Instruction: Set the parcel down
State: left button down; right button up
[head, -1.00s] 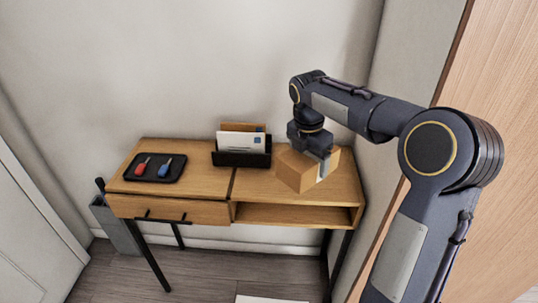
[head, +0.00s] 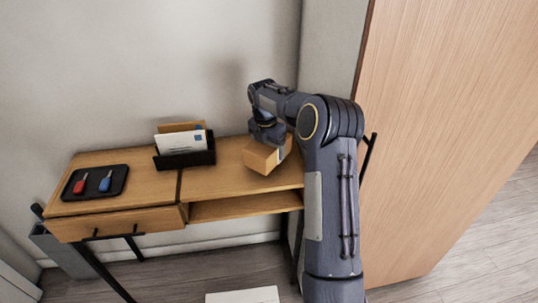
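The parcel (head: 261,158) is a small brown cardboard box at the right part of the wooden console table (head: 222,180). My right gripper (head: 271,142) comes down on it from above, with one finger against its right side, and looks shut on it. The other finger is mostly hidden. The parcel looks slightly tilted, and I cannot tell whether its underside touches the tabletop. My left gripper is not in view.
A black letter holder (head: 186,160) with envelopes stands left of the parcel. A black tray (head: 95,183) with a red and a blue item lies at the table's left. A wooden panel (head: 440,130) rises at right. Bare tabletop lies between holder and parcel.

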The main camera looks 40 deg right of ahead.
notch_tip(320, 180, down, 4)
jog(key=shift+w+d+r, duration=0.1)
jog(key=shift+d+r, duration=0.05)
jog(key=shift+r, duration=0.1)
